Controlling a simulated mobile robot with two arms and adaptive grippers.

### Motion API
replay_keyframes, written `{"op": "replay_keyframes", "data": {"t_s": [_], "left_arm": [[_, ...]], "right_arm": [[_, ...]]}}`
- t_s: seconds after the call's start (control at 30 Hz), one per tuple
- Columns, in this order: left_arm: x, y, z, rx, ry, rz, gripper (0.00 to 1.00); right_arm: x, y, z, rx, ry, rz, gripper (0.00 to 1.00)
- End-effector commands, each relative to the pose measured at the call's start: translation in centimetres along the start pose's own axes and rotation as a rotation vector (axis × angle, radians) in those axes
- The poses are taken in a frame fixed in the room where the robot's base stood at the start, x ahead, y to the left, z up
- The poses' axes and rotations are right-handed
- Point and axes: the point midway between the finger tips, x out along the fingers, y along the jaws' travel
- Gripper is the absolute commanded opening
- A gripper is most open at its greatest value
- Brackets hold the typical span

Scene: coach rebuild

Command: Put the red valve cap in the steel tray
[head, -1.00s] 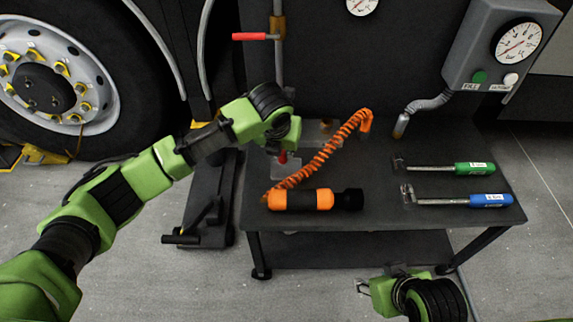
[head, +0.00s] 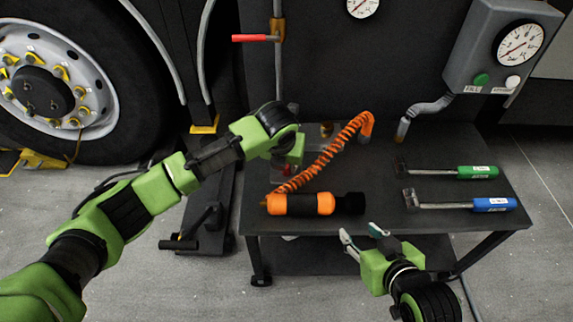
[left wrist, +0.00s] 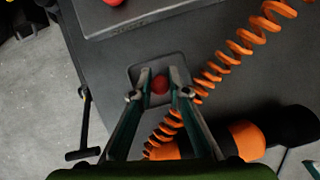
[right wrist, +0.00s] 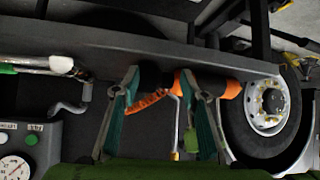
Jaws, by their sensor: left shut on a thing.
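The red valve cap (left wrist: 160,85) is between the fingertips of my left gripper (left wrist: 160,78), which is shut on it. In the left wrist view, cap and fingertips are over a small grey rounded tray, which looks like the steel tray (left wrist: 158,60). I cannot tell whether the cap touches its bottom. In the head view my left wrist hides most of the fingers, and a bit of the tray (head: 282,179) shows behind the orange inflator. My right gripper (head: 361,235) is open and empty in front of the table; its parted fingers show in the right wrist view (right wrist: 165,85).
An orange inflator (head: 300,204) with a coiled orange hose (head: 322,158) lies beside the tray. A grey slab (left wrist: 150,18) with another red piece (left wrist: 195,2) is behind it. Green (head: 478,172) and blue (head: 494,204) handled tools lie at the right. The table's middle right is clear.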

Motion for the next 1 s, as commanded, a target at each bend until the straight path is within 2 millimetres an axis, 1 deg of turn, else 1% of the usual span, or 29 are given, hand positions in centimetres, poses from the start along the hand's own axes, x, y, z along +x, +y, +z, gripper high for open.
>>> {"op": "replay_keyframes", "data": {"t_s": [0.17, 0.2, 0.27, 0.63, 0.7, 0.73, 0.87, 1.0], "left_arm": [[0.1, 0.0, -0.1, 0.0, 0.001, 0.0, 0.05], [0.1, 0.0, -0.1, 0.0, 0.001, 0.0, 0.18], [0.1, 0.0, -0.1, 0.0, 0.0, 0.0, 0.33], [0.1, 0.0, 0.0, 0.0, 0.0, 0.0, 0.33], [-0.2, 0.0, 0.0, 0.0, 0.0, 0.0, 0.33], [-0.4, 0.0, 0.1, 0.0, 0.0, 0.0, 0.33], [-1.7, 0.0, 0.1, 0.0, -0.001, -0.001, 0.33], [-3.5, 0.0, 0.1, 0.0, 0.0, 0.0, 0.33]], "right_arm": [[-0.1, 0.0, 0.3, 0.0, -0.013, 0.001, 0.4], [-0.1, 0.1, 0.4, 0.0, -0.018, 0.001, 0.4], [-0.1, 0.1, 0.4, 0.0, -0.017, 0.001, 0.4], [0.0, 0.1, 0.4, 0.0, -0.015, 0.002, 0.4], [-0.1, 0.1, 0.0, 0.0, -0.004, 0.001, 0.4], [-0.1, 0.1, 0.2, 0.0, -0.013, 0.001, 0.4], [-0.8, 0.3, 2.6, 0.002, -0.116, 0.005, 0.4], [-2.0, 0.7, 5.7, 0.005, -0.254, 0.013, 0.4]]}}
